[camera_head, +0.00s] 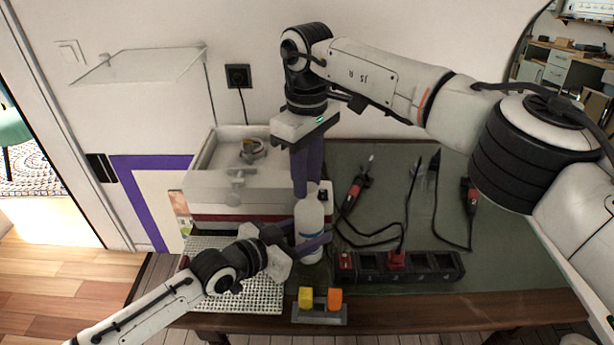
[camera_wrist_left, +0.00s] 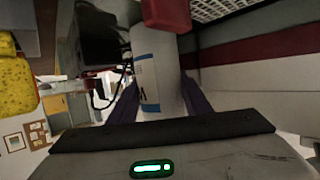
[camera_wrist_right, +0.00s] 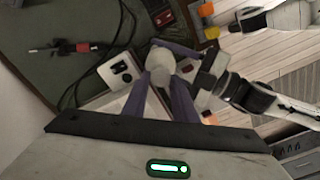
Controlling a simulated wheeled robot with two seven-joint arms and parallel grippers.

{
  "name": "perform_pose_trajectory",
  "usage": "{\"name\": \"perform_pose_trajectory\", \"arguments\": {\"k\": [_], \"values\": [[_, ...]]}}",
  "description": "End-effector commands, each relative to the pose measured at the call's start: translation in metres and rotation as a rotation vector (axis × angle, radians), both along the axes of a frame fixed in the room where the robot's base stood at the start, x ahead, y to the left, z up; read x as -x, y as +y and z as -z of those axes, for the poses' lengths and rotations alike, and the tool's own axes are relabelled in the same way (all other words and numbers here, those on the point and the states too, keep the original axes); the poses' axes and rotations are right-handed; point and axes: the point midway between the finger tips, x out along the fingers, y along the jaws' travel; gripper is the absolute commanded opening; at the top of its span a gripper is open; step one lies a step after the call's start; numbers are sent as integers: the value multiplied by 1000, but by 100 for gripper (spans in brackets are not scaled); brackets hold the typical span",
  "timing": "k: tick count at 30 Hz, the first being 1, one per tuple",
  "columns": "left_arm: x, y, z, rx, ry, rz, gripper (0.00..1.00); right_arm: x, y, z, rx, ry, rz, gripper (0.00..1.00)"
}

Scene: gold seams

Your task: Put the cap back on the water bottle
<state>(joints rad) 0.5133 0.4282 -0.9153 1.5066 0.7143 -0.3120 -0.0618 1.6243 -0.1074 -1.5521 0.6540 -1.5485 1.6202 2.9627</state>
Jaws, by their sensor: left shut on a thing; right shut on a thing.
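The white water bottle (camera_head: 310,222) stands upright at the table's front left, with a blue-marked label in the left wrist view (camera_wrist_left: 152,75). My left gripper (camera_head: 312,240) comes from the left and is shut around the bottle's lower body. My right gripper (camera_head: 308,188) points straight down over the bottle's top and is shut on the cap, which its fingers mostly hide. In the right wrist view a pale rounded top (camera_wrist_right: 161,58) shows between the right fingers (camera_wrist_right: 160,80). I cannot tell whether the cap touches the bottle's neck.
A power strip (camera_head: 430,268) with red plugs lies right of the bottle. Soldering tools (camera_head: 356,190) and cables lie behind it. A small holder (camera_head: 320,317) with yellow and orange blocks is in front. A white perforated mat (camera_head: 262,296) and a white box (camera_head: 205,180) are left.

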Motion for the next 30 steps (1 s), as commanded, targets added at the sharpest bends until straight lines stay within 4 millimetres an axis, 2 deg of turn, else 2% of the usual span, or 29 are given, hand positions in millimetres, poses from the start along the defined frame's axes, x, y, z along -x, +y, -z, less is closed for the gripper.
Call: {"name": "perform_pose_trajectory", "arguments": {"k": [1,2,5,15,25,30], "values": [[0,0,1,-1,2,0,0,0,0,-1,1,-1,0,5],[0,0,1,-1,2,0,0,0,0,0,1,-1,-1,28],[0,0,1,-1,2,0,0,0,0,0,0,0,-1,44],[0,0,1,-1,1,0,0,0,0,-3,0,-1,-2,44],[0,0,1,-1,1,0,0,0,0,-41,0,-1,-2,44],[0,0,1,-1,1,0,0,0,0,-46,0,0,-3,44]]}}
